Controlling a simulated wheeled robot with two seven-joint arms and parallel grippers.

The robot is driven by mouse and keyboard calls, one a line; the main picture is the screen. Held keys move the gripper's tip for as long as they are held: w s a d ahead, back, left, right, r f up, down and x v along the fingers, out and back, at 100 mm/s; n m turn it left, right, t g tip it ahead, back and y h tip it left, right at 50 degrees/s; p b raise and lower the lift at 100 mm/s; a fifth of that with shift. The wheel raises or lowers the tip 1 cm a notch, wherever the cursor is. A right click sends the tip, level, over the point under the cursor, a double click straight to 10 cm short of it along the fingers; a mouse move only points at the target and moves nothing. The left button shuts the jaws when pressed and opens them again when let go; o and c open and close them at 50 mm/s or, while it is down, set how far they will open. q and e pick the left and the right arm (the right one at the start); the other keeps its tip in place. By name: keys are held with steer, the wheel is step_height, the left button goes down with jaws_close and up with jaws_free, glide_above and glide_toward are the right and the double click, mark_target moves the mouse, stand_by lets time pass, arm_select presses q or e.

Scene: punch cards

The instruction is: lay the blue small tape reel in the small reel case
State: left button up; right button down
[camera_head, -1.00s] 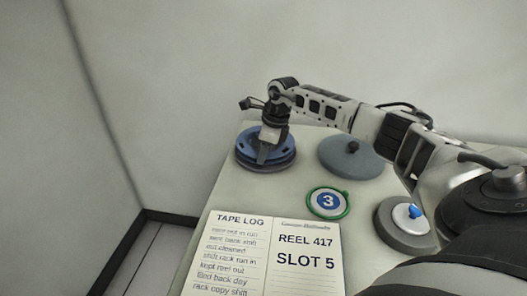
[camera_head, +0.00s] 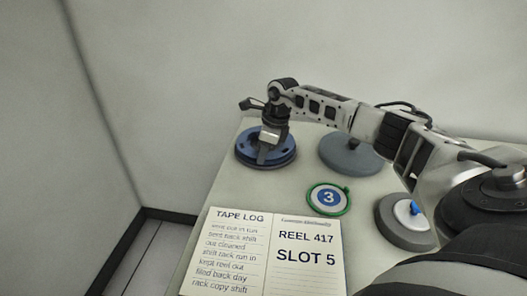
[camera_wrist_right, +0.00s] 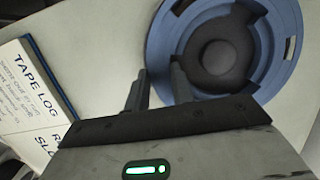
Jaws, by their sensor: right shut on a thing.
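The blue small tape reel (camera_head: 248,143) is at the far left corner of the table, flat or nearly so. It is in the wrist view too (camera_wrist_right: 262,48), with a dark round hub in its middle. A round rim, which looks like the small reel case (camera_head: 290,160), shows around and under the reel; I cannot tell whether the reel rests fully on its floor. My right gripper (camera_head: 264,158) reaches down onto the reel's near side and is shut on it, its fingers (camera_wrist_right: 160,82) at the rim. My left gripper is out of view.
A grey-blue round lid-like disc (camera_head: 345,158) lies right of the reel. A green-ringed tag with a 3 (camera_head: 329,198) and a grey disc with a blue knob (camera_head: 400,222) lie nearer. An open tape log (camera_head: 262,255) covers the front left. Walls stand behind and left.

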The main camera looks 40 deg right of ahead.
steer(key=shift+f+b, duration=0.35)
steer(key=shift+f, duration=0.05)
steer(key=c, duration=1.1)
jaws_free()
steer(key=shift+f, duration=0.1)
steer(key=c, duration=0.4)
